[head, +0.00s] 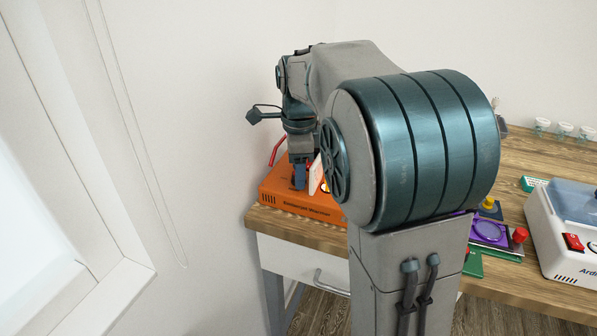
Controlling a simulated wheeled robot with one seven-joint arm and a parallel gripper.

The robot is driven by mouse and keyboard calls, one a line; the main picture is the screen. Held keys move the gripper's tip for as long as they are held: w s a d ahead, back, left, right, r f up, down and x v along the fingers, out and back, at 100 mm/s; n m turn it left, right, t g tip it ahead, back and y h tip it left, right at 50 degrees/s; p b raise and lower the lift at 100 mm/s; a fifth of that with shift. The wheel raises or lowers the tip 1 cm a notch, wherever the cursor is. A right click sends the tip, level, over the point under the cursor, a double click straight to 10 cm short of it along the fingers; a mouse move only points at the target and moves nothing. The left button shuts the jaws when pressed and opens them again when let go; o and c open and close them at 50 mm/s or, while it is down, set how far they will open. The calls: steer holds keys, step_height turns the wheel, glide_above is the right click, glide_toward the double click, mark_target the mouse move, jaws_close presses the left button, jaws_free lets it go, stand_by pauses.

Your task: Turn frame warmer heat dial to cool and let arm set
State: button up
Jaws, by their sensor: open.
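The frame warmer (290,205), an orange box with dark lettering on its front, sits at the left end of the wooden table. My gripper (300,184) points down at its top, with blue fingertips close above or touching it; I cannot tell which. The gripper is open, and nothing shows held in it. A pale flat piece (317,174) stands tilted just right of the fingers. A red bent part (277,151) shows behind the gripper. The heat dial cannot be made out, and my arm hides the warmer's right side. No glasses frame can be identified.
On the wooden table (525,165), a white machine with a red switch (555,235) stands at the right. Purple and green pieces (489,232) lie beside my arm. Several small jars (564,130) stand at the back. A wall and window frame close off the left.

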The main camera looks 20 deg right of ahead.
steer(key=shift+f, duration=0.2)
steer(key=c, duration=1)
